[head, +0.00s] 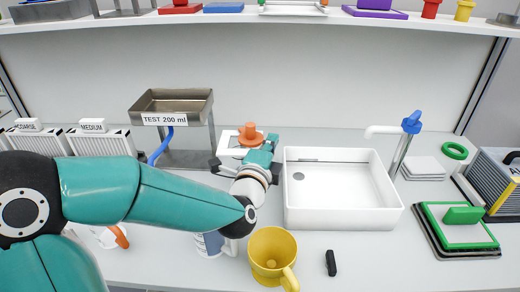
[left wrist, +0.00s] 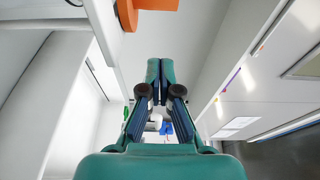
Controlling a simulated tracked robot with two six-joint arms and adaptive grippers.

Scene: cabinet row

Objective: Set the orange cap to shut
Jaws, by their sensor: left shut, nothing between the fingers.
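The orange cap (head: 250,136) shows in the head view on a small white stand (head: 229,137), near the middle of the bench. Its lower part is partly hidden by my gripper. My left gripper (head: 268,148) is shut and empty, just in front of and to the right of the cap. In the left wrist view its closed fingers (left wrist: 160,68) point up the picture. The orange cap (left wrist: 128,15) shows there at the top edge, cut off, to the left of the fingertips. A gap shows between them in that view. My right gripper is not in view.
A white basin (head: 342,214) stands right of my gripper, with a blue-handled tap (head: 412,122) behind its right corner. A metal tray labelled TEST 200 ml (head: 172,104) stands behind left. A yellow mug (head: 272,257) and a blue-and-white mug (head: 209,243) stand in front.

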